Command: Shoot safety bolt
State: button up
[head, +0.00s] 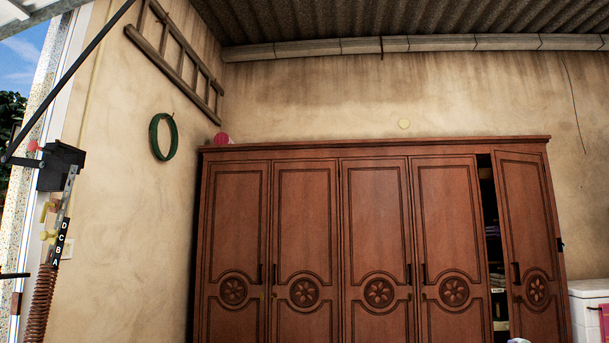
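The tilt door's side mechanism stands at the left edge of the head view. It has a black box (60,167) on top with a red knob (33,146) at its left. Below is an upright strip (62,228) lettered D, C, B, A from top to bottom. Yellow fittings (47,235) sit beside the letters, and a rusty coil spring (41,300) hangs below. I cannot tell which small part is the safety bolt, or whether it is shot. My gripper is not recognisable in this view.
A long brown wardrobe (378,215) fills the middle and right, its rightmost door (528,235) ajar. A white appliance (588,305) stands at the lower right. A ladder (178,58) and a green hose (163,137) hang on the left wall. The floor is out of view.

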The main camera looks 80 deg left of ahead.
aim_at(32, 146)
jog(key=u, duration=4.15)
